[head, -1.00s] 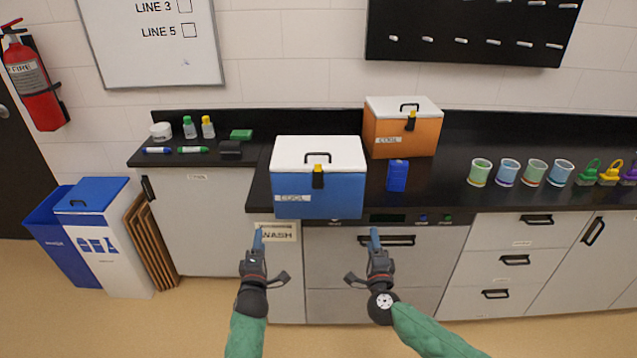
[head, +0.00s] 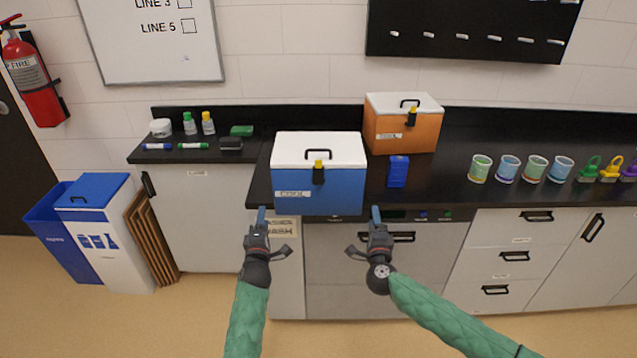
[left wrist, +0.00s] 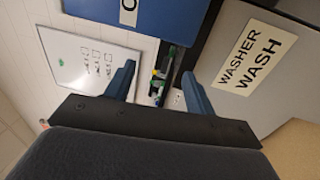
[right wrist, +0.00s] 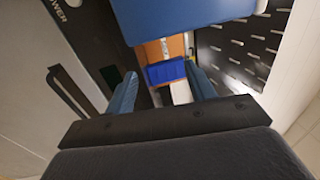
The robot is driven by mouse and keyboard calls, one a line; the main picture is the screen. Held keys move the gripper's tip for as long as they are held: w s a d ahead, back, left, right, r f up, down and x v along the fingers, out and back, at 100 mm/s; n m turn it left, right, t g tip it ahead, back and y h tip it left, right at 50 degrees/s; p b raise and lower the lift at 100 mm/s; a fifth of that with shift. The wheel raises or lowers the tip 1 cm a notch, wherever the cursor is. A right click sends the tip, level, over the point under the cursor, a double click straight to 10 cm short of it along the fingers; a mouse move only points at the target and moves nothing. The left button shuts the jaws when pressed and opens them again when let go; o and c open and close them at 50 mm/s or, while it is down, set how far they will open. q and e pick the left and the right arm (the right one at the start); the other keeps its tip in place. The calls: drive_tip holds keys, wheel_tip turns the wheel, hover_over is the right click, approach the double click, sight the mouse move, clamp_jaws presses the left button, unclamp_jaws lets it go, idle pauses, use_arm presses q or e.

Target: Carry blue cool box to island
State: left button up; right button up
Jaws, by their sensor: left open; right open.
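The blue cool box (head: 340,192) has a white lid, a dark handle and a yellow-and-black latch. It stands on the black counter near its front edge. Its blue side also shows at the top of the left wrist view (left wrist: 180,18) and the right wrist view (right wrist: 185,18). My left gripper (head: 261,222) is open and empty, in front of and below the box's left end. My right gripper (head: 376,220) is open and empty, in front of and just past its right end. Neither visibly touches the box. No island is in view.
An orange cool box (head: 402,128) and a blue ice pack (head: 398,172) stand behind and right of the blue box. Several cups (head: 508,168) stand further right. Bottles (head: 207,123) and markers (head: 157,146) are on the left. Bins (head: 98,240) stand on the floor at left.

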use_arm(q)
drive_tip(key=shift+w+d+r, duration=0.2)
drive_tip(key=shift+w+d, duration=0.05)
drive_tip(key=shift+w, duration=1)
drive_tip(key=shift+w+d+r, duration=0.2)
drive_tip(key=shift+w+d, duration=0.05)
drive_tip(key=shift+w, duration=1.05)
drive_tip(key=shift+w+d+r, duration=0.2)
drive_tip(key=shift+w+d, duration=0.05)
drive_tip(key=shift+w, duration=1)
use_arm(e)
drive_tip(key=shift+w+a+r, duration=0.2)
drive_tip(key=shift+w+a, duration=0.05)
drive_tip(key=shift+w, duration=1)
drive_tip(key=shift+w+a+r, duration=0.2)
drive_tip(key=shift+w+a, duration=0.05)
drive_tip(key=shift+w, duration=1.05)
drive_tip(key=shift+w+a+r, duration=0.2)
drive_tip(key=shift+w+a, duration=0.05)
drive_tip(key=shift+w, duration=1)
